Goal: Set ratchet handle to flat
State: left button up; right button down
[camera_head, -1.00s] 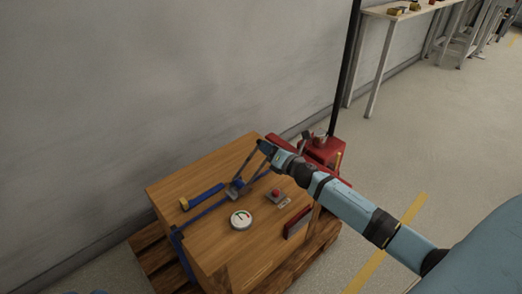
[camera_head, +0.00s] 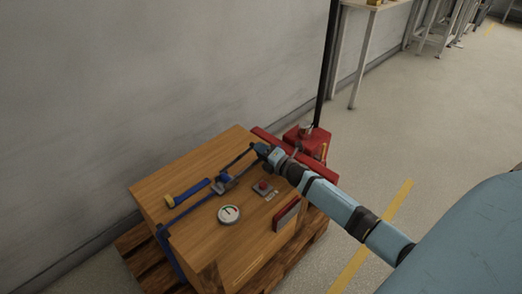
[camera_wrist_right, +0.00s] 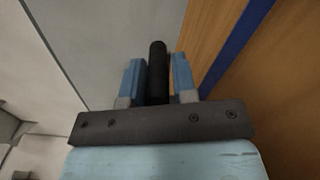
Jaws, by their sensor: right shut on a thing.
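The ratchet (camera_head: 224,183) sits on a blue strap (camera_head: 190,208) across the top of a wooden crate (camera_head: 202,232). Its handle (camera_head: 239,158) slants up and away from the ratchet toward the right, tilted rather than flat. My right gripper (camera_head: 262,151) is at the handle's far end. In the right wrist view, the gripper (camera_wrist_right: 155,80) is shut on the handle's black grip (camera_wrist_right: 158,62), which stands between the two blue fingers. The strap also shows in the right wrist view (camera_wrist_right: 237,40). My left gripper is not in view.
On the crate are a round gauge (camera_head: 228,215), a small box with a red button (camera_head: 264,187), a blue bar with a yellow end (camera_head: 188,193) and a red-faced block (camera_head: 287,213). Red equipment (camera_head: 306,142) stands behind. A wall is at left; open floor lies right.

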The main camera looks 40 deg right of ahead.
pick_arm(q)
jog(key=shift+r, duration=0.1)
pick_arm(e)
jog(key=shift+s+a+f, duration=0.1)
jog(key=shift+f, duration=0.05)
jog(key=c, duration=1.1)
grip_release()
jog(key=shift+o, duration=0.4)
jog(key=shift+s, duration=0.1)
pick_arm(q)
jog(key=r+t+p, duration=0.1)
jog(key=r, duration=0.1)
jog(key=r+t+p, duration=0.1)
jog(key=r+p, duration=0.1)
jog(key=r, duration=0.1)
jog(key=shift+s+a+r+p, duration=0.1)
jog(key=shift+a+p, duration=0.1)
jog(key=shift+p, duration=0.1)
pick_arm(e)
jog(key=s, duration=0.4)
jog(key=s+d, duration=0.1)
jog(key=s, duration=0.4)
jog(key=s+d, duration=0.1)
jog(key=s, duration=0.3)
jog(key=shift+s, duration=0.2)
